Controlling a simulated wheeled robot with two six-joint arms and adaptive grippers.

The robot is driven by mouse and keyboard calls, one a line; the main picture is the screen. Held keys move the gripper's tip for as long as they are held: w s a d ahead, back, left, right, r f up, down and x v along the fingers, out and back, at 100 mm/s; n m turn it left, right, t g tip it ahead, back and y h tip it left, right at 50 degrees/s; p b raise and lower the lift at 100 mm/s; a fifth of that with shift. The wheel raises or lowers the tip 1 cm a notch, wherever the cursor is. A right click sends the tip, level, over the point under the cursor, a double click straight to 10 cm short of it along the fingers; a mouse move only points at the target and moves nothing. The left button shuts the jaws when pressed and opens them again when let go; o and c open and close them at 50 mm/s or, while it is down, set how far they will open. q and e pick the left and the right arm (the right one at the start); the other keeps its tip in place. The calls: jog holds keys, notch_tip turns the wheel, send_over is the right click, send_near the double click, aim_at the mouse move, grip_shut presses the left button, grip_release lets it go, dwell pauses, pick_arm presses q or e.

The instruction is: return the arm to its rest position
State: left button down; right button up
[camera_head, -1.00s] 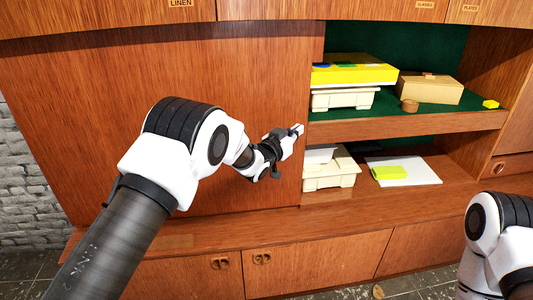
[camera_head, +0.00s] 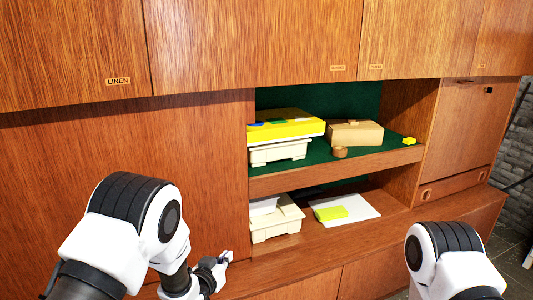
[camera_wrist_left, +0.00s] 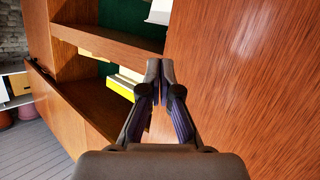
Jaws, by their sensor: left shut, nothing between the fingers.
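My left gripper (camera_head: 222,262) is low in front of the wall unit in the head view, below and left of the open shelves. In the left wrist view its two fingers (camera_wrist_left: 161,70) are together with nothing between them. My left arm comes in from the lower left. My right arm shows at the lower right of the head view, but its gripper is out of the picture.
The upper shelf (camera_head: 275,182) holds a yellow box (camera_head: 285,130) on a cream crate (camera_head: 278,152) and a cardboard box (camera_head: 355,134). Below are another cream crate (camera_head: 277,225) and a yellow item (camera_head: 331,213) on a white sheet. A large wood panel (camera_head: 100,170) lies to the left.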

pick_arm(q)
jog(key=s+a+f+n+g+y+p, duration=0.1)
jog(key=s+a+f+g, duration=0.1)
jog(key=s+a+f, duration=0.3)
jog(key=s+a+f+n+g+y+p, duration=0.1)
jog(key=s+f+g, duration=0.15)
jog(key=s, duration=0.55)
jog(key=s+a+f+g+y+p, duration=0.1)
jog(key=s+a+f+g, duration=0.15)
jog(key=s+f, duration=0.3)
jog(key=s+a+g, duration=0.2)
jog(key=s+g, duration=0.1)
jog(key=s, duration=0.9)
jog(key=s+a+f+g+p, duration=0.1)
jog(key=s+g, duration=0.3)
jog(key=s, duration=0.8)
jog(key=shift+s+a+y, duration=0.4)
jog(key=shift+a, duration=0.1)
pick_arm(e)
notch_tip(320, 180, up, 6)
jog(key=shift+s+f, duration=0.1)
